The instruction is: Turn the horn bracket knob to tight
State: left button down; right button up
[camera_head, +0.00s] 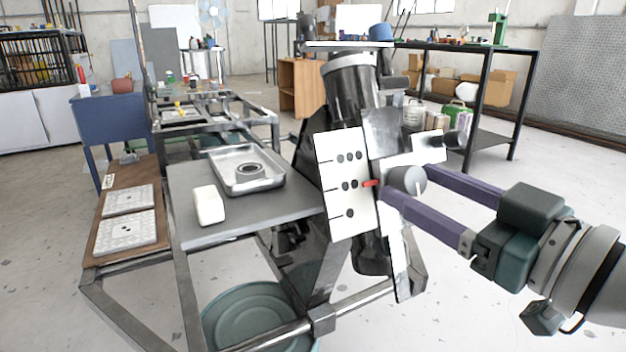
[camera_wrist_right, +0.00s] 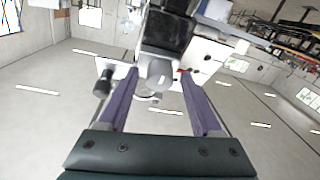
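The grey round knob (camera_head: 408,180) sits on the right side of a dark upright assembly. A red pointer (camera_head: 370,184) beside it is level with the middle, two-dot row of a white panel (camera_head: 343,200); the panel has three dots above and one below. My right gripper (camera_head: 404,179) has its purple fingers spread, one on each side of the knob. In the right wrist view the knob (camera_wrist_right: 160,75) lies between the fingertips (camera_wrist_right: 158,72), with gaps seeming to show on both sides. My left gripper is not in view.
A dark cylindrical handle (camera_head: 459,131) juts out above right of the knob. A grey table (camera_head: 265,215) with a metal tray (camera_head: 277,184) and a white block (camera_head: 208,205) stands left of the assembly. A black-framed bench (camera_head: 487,95) is behind. Floor at right is clear.

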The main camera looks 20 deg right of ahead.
grip_shut()
dwell(0.3)
jog(key=shift+a+r+m+h+p, duration=0.1)
jog(key=shift+r+m+h+p, duration=0.1)
jog(key=shift+m+h+p, duration=0.55)
jog(key=m+g+h+p, duration=0.1)
jog(key=m+h+p, duration=0.1)
jog(key=m+p, duration=0.3)
jog(key=m+g+h+p, duration=0.1)
jog(key=m+h+p, duration=0.1)
jog(key=m+p, duration=0.3)
jog(key=a+r+m+g+h+p, duration=0.1)
jog(key=m+h+p, duration=0.1)
jog(key=m+p, duration=0.3)
jog(key=shift+w+m, duration=0.1)
jog(key=shift+m, duration=1.35)
jog(key=m+g+p, duration=0.1)
jog(key=m+p, duration=0.1)
jog(key=shift+a+m+p, duration=0.1)
jog(key=shift+m+p, duration=0.2)
jog(key=shift+m, duration=0.1)
jog(key=shift+f+m+g+p, duration=0.1)
jog(key=shift+m+g+p, duration=0.2)
jog(key=shift+m+p, duration=0.35)
jog(key=shift+w, duration=0.1)
